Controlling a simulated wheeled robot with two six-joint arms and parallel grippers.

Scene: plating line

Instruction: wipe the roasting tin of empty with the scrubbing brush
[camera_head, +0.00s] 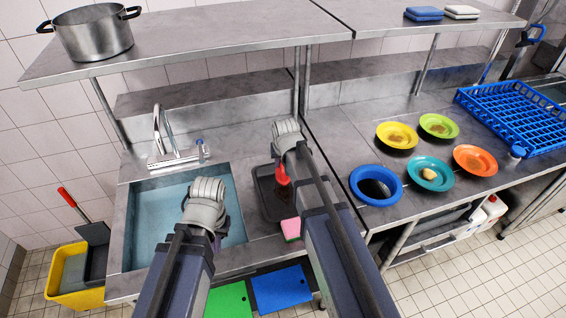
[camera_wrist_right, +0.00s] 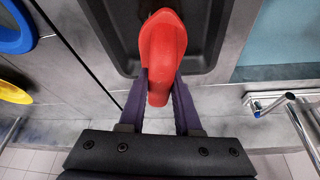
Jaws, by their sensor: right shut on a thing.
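The dark roasting tin (camera_head: 262,208) lies on the steel counter just right of the sink; its rim also shows in the right wrist view (camera_wrist_right: 222,30). The red scrubbing brush (camera_head: 282,174) is over the tin. In the right wrist view my right gripper (camera_wrist_right: 160,88) is shut on the brush (camera_wrist_right: 165,40), a finger on each side. Whether the brush touches the tin's floor is hidden. My right arm covers part of the tin in the head view. My left gripper (camera_head: 206,200) is over the sink; its fingers are hidden behind the wrist.
The sink (camera_head: 150,225) with a tap (camera_head: 160,135) is on the left. A pink-green sponge (camera_head: 291,229) lies at the tin's near right. Several coloured dishes, including a blue one (camera_head: 358,187), and a blue rack (camera_head: 515,112) fill the right counter. A shelf (camera_head: 220,40) hangs behind.

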